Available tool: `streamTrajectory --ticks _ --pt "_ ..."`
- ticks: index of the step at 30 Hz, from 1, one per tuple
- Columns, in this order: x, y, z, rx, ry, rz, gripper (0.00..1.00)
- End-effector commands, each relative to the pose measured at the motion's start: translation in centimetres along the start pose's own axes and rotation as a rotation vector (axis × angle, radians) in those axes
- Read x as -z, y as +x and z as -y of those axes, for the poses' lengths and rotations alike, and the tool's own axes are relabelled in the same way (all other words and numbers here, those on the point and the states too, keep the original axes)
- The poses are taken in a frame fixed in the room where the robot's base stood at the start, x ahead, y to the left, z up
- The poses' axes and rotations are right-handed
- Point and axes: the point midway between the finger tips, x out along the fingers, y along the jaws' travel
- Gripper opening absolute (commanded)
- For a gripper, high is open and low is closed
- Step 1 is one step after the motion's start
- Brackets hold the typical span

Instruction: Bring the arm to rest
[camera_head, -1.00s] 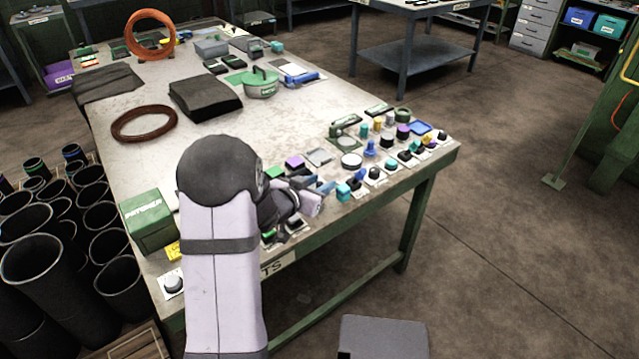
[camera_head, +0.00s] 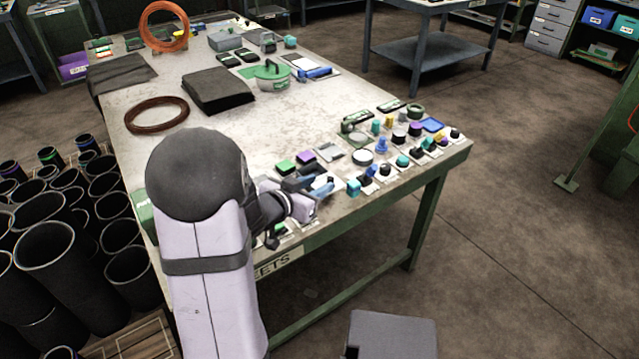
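My arm (camera_head: 212,270) rises from the bottom of the view, with a lavender link and a large dark joint (camera_head: 195,175). The arm bends right at the joint. My gripper end (camera_head: 300,206) is over the near edge of the worktable (camera_head: 180,90), among small parts. The fingers are small and partly hidden by the wrist, so I cannot tell whether they are open or shut, or whether they touch anything.
Many small coloured parts (camera_head: 382,145) cover the table's near right corner. Black tubes (camera_head: 50,245) stand at left. The floor at right (camera_head: 510,210) is clear.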

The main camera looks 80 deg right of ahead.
Motion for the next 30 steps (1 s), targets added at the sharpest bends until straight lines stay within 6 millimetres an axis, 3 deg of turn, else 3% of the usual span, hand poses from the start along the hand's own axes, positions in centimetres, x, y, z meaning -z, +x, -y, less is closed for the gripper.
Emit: streamTrajectory --ticks 11,14,17,20,23,27,30 --pt "0.0 0.0 0.1 0.003 -0.002 0.001 0.33" --pt "0.1 -0.5 1.1 0.033 -0.025 0.007 0.33" --pt "0.2 -1.6 3.5 0.107 -0.086 0.021 0.33" --pt "0.2 -3.9 7.3 0.230 -0.196 0.038 0.33" --pt "-0.3 -7.5 11.9 0.396 -0.360 0.053 0.33" --pt "-1.7 -14.6 17.6 0.652 -0.650 0.045 0.33" --pt "-3.1 -19.9 20.1 0.819 -0.870 0.016 0.33"
